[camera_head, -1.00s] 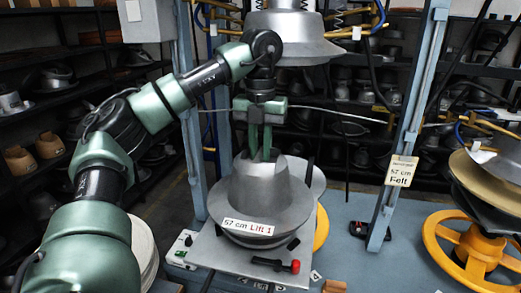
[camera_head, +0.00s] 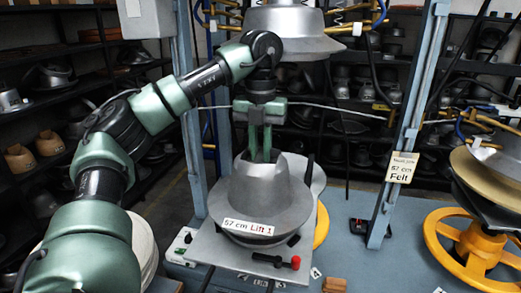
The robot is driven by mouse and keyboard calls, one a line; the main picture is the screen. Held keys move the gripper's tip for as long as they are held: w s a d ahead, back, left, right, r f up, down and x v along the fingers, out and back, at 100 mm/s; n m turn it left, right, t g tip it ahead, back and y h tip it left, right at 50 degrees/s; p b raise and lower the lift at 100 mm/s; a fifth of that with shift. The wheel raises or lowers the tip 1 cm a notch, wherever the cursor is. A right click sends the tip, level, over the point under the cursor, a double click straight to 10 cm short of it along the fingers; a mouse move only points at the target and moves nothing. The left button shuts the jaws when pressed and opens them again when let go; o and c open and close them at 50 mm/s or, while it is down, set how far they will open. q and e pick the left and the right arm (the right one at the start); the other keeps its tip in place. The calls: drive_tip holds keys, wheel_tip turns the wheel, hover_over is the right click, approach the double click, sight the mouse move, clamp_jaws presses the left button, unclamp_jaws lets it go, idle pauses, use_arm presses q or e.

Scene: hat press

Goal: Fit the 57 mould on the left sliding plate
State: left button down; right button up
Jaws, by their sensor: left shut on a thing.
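The grey metal 57 mould (camera_head: 262,196), with a wide brim and a label reading "57 cm Lift 1", sits upright on or just above the left sliding plate (camera_head: 215,244). I cannot tell whether it is fully seated. My left gripper (camera_head: 260,156) points straight down at the mould's open top. Its green fingers are shut on the mould, and their tips are partly hidden by its rim. My right gripper is not in view.
An upper metal mould (camera_head: 292,35) hangs above, behind my left wrist. A red-knobbed lever (camera_head: 294,263) is at the plate's front. Blue posts (camera_head: 412,130) flank the press. A yellow handwheel (camera_head: 470,245) stands at right. Blue table surface is free at the right of the plate.

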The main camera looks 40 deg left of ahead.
use_arm(q)
drive_tip(key=shift+r, duration=0.1)
drive_tip(key=c, duration=1.3)
unclamp_jaws()
drive_tip(key=shift+s+d, duration=0.1)
drive_tip(key=shift+r, duration=0.2)
wheel_tip(320, 180, up, 8)
drive_tip(key=shift+f+p, duration=0.25)
drive_tip(key=shift+p, duration=0.6)
